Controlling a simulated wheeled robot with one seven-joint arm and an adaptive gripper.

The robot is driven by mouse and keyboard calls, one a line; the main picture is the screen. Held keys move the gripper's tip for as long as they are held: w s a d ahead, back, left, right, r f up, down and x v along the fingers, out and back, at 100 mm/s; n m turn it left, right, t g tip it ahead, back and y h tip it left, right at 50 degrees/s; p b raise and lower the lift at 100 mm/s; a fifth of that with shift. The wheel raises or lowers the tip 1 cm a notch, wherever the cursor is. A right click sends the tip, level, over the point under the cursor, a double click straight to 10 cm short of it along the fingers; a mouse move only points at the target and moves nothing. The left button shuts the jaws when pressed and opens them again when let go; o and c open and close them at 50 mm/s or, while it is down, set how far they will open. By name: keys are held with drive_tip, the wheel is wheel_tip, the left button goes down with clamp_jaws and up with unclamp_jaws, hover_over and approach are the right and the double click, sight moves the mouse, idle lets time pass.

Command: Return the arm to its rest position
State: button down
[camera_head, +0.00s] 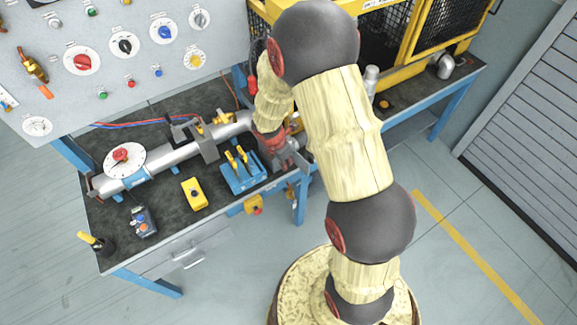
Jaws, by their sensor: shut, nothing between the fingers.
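My arm rises from its base at the lower right, bends at a dark joint at the top, and comes down over the bench. My gripper (291,159) is at the lower end of the arm, near the right part of the dark bench top (222,178). It is small in the picture and looks shut and empty. It is close to the right of a blue block with yellow levers (243,172); whether they touch I cannot tell. My upper arm hides part of the bench and the yellow cage behind it.
A grey pipe (178,156) with a white dial (124,161) crosses the bench. A yellow button box (194,194) lies in front. A panel of knobs (120,75) stands behind, a yellow mesh cage (405,45) at back right. The floor (470,215) at right is clear.

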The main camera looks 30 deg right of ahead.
drive_tip(key=shift+v, duration=0.9)
drive_tip(key=s+a+r+m+t+y+b, duration=0.1)
drive_tip(key=s+a+r+m+b, duration=0.3)
drive_tip(key=s+r+m, duration=0.6)
drive_tip(key=s+a+r+m+t+y+b, duration=0.1)
drive_tip(key=s+a+r+m+t+b, duration=0.2)
drive_tip(key=s+a+r+m, duration=0.3)
drive_tip(key=s+r+m+b, duration=0.1)
drive_tip(key=s+r+m, duration=0.3)
drive_tip(key=r, duration=0.4)
drive_tip(key=shift+a+r+m+t+y+b, duration=0.3)
drive_tip(key=shift+r+m+t+y, duration=0.1)
drive_tip(key=shift+s+a, duration=0.1)
drive_tip(key=shift+a, duration=0.05)
